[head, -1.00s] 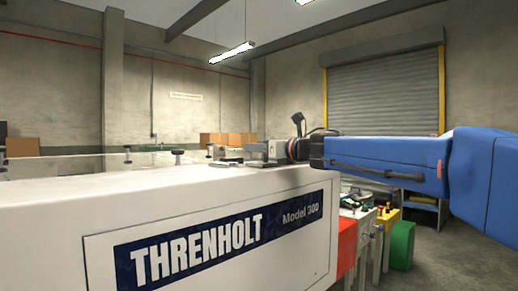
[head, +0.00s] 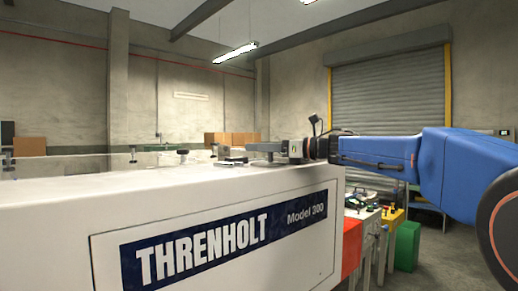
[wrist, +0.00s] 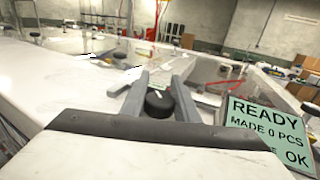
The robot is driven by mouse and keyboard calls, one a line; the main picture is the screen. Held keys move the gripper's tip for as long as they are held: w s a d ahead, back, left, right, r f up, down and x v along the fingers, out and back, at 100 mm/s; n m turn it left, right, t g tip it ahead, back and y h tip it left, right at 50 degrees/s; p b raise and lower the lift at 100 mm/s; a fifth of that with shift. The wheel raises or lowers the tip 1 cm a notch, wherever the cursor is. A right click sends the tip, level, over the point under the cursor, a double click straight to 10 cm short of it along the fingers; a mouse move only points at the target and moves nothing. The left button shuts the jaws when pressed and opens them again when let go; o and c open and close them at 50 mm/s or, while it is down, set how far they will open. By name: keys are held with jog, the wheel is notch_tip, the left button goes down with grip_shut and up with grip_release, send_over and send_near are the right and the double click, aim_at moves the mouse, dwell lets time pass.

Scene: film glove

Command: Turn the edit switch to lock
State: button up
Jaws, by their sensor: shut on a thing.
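The edit switch (wrist: 158,103) shows in the wrist view as a round black knob with a pale mark on its top. My gripper (wrist: 160,90) has one grey finger on each side of it and is shut on it. The position labels are not readable, so I cannot tell which setting the switch is at. In the head view my gripper (head: 262,149) is low over the far right part of the white machine's top (head: 200,180); the switch cannot be made out there.
A green display (wrist: 265,130) beside the gripper reads READY, MADE 0 PCS and OK. Several clamp-like posts (head: 183,155) stand on the machine top. A green bin (head: 407,245) and a red panel (head: 352,247) are at the right, below my arm.

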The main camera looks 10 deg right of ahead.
jog(key=o, duration=1.1)
jog(key=v, duration=1.7)
jog(key=shift+d+f, duration=0.1)
jog(key=shift+d, duration=0.1)
